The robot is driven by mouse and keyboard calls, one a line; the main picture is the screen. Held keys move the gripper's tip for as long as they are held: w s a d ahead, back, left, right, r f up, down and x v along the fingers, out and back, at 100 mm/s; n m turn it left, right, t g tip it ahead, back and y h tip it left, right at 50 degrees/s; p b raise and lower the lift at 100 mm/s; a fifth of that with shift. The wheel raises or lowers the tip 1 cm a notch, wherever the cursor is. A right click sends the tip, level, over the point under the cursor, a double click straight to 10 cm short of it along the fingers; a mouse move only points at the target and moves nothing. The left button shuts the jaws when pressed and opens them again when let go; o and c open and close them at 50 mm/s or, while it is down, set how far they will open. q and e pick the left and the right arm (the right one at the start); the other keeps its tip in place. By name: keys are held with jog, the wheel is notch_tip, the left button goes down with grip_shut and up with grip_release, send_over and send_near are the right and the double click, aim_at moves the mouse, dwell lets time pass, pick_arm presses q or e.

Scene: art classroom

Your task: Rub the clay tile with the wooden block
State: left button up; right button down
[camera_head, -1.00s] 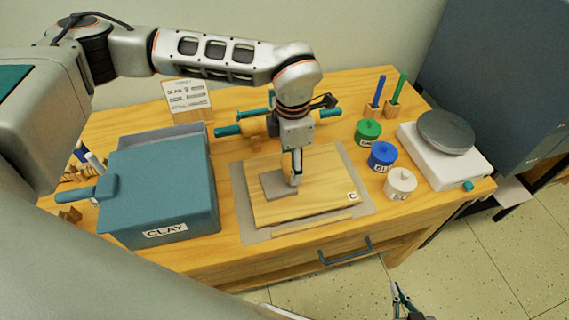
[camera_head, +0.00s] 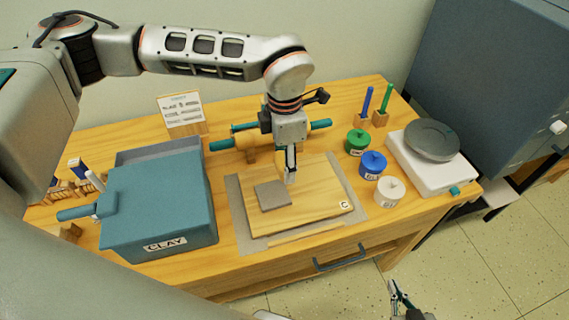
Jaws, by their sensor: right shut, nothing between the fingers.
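The clay tile (camera_head: 273,195) is a flat grey square lying on the wooden board (camera_head: 315,203), which rests on a grey mat (camera_head: 240,225). My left gripper (camera_head: 291,177) points down over the board, just behind the tile's back right corner and apart from it in the picture. Its fingers show edge-on, so I cannot tell whether they are open or shut. A small tan patch (camera_head: 281,161) beside them may be the wooden block, but I cannot be sure. My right gripper (camera_head: 398,292) is shut and empty in front of the table, low in the view.
A blue CLAY box (camera_head: 160,205) stands left of the mat. A rolling pin (camera_head: 244,141) lies behind the board. Green (camera_head: 356,143), blue (camera_head: 372,165) and white (camera_head: 389,191) jars and a white scale (camera_head: 428,165) stand right. A thin wooden strip (camera_head: 305,234) lies in front.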

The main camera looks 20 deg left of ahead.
pick_arm(q)
jog(key=shift+r, duration=0.25)
jog(key=shift+r+p, duration=0.85)
jog(key=shift+r, duration=0.7)
